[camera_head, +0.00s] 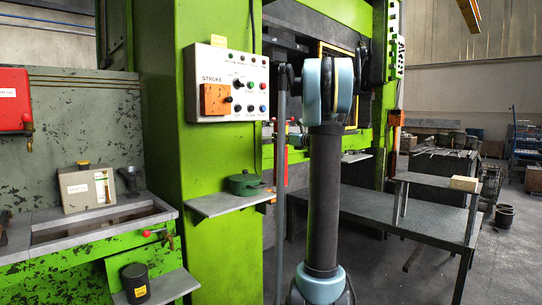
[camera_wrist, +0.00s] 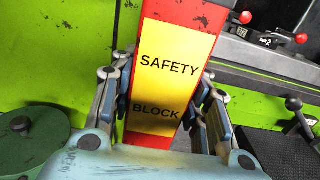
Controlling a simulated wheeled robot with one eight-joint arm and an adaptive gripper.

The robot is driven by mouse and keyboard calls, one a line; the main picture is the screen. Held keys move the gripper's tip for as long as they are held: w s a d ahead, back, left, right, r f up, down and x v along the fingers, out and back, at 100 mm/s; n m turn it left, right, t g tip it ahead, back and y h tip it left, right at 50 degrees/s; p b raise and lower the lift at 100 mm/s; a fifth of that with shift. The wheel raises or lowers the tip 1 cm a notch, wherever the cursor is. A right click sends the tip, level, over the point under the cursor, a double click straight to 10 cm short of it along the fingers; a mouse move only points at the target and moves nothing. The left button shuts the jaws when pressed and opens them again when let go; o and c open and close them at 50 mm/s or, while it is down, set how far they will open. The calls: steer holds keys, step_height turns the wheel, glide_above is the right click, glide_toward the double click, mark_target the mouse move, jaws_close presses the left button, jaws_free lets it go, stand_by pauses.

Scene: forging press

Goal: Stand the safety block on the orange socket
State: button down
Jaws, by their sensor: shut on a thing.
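The safety block is a red bar with a yellow "SAFETY BLOCK" label (camera_wrist: 170,75), tilted slightly in the wrist view. My gripper (camera_wrist: 163,95) is shut on it, with jointed fingers on its left and right sides. In the head view a narrow red strip, apparently the block (camera_head: 285,165), shows left of my arm, near the green press column; my arm hides much of that area. I cannot make out the orange socket for certain. The block's lower end is hidden behind my gripper in the wrist view.
A green lidded pot (camera_head: 245,184) stands on a small shelf (camera_head: 215,204) on the column. A control panel (camera_head: 228,85) is above it. A dark table (camera_head: 375,208) with a raised shelf (camera_head: 425,180) stands to the right. Red-knobbed levers (camera_wrist: 300,38) lie right of the block.

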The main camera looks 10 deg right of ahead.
steer(key=w+a+f, duration=0.1)
steer(key=a+f, duration=0.3)
steer(key=f, duration=0.3)
steer(key=shift+w+a, duration=0.3)
stand_by(0.4)
steer(key=c, duration=0.9)
jaws_free()
